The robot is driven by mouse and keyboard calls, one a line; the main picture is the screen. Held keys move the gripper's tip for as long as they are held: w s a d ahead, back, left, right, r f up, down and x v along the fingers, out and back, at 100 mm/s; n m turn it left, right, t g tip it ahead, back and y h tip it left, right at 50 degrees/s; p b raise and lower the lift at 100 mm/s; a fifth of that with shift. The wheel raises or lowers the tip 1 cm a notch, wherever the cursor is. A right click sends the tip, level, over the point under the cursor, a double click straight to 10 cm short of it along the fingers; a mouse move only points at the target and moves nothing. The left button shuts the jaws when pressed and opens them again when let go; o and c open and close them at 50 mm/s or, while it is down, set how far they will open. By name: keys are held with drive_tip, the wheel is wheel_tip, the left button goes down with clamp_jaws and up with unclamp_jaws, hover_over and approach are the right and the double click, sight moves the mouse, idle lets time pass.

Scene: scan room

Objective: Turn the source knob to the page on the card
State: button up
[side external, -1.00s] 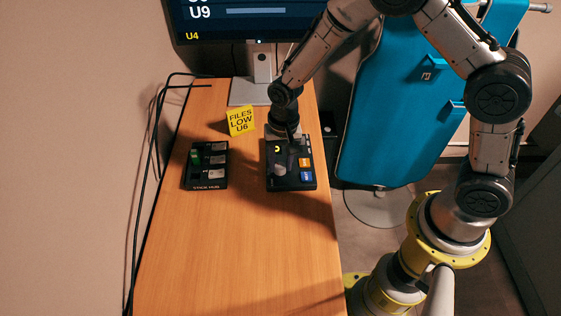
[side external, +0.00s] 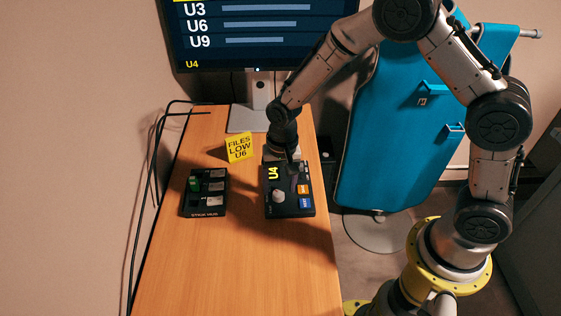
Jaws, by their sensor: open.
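The yellow card (side external: 239,147) stands on the desk and reads "FILES LOW U6". The black control box (side external: 289,210) lies in front of the monitor, with a small display (side external: 272,172) that reads "U4". The source knob appears to be the pale grey knob (side external: 279,196) on the box's left half. My gripper (side external: 293,168) is open and points down over the back part of the box, behind the knob and apart from it. Its dark fingertips are small and partly lost against the box. The monitor (side external: 250,50) lists U3, U6 and U9, with U4 in yellow below.
Orange (side external: 304,189) and blue (side external: 306,202) buttons sit right of the knob. A stick hub (side external: 205,197) with several sticks lies to the left. Black cables (side external: 155,180) run along the desk's left edge. The front of the desk (side external: 240,270) is clear.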

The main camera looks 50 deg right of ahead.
wheel_tip(320, 180, up, 12)
drive_tip(key=shift+s+d, duration=0.15)
drive_tip(key=shift+d, duration=0.05)
drive_tip(key=shift+f, duration=0.1)
wheel_tip(320, 180, up, 8)
drive_tip(key=t, duration=0.2)
hover_over(282, 192)
drive_tip(key=d, duration=0.2)
drive_tip(key=s+d+r+t, duration=0.2)
drive_tip(key=s+d+r, duration=0.2)
drive_tip(key=s+r, duration=0.4)
drive_tip(key=s+d+f+n, duration=0.1)
drive_tip(key=s+f+n, duration=0.1)
drive_tip(key=s, duration=0.5)
drive_tip(key=s+d+f+n+t, duration=0.1)
drive_tip(key=s+f+n, duration=0.1)
drive_tip(key=s+n, duration=0.3)
drive_tip(key=s, duration=0.2)
drive_tip(key=shift+s+d+n, duration=0.3)
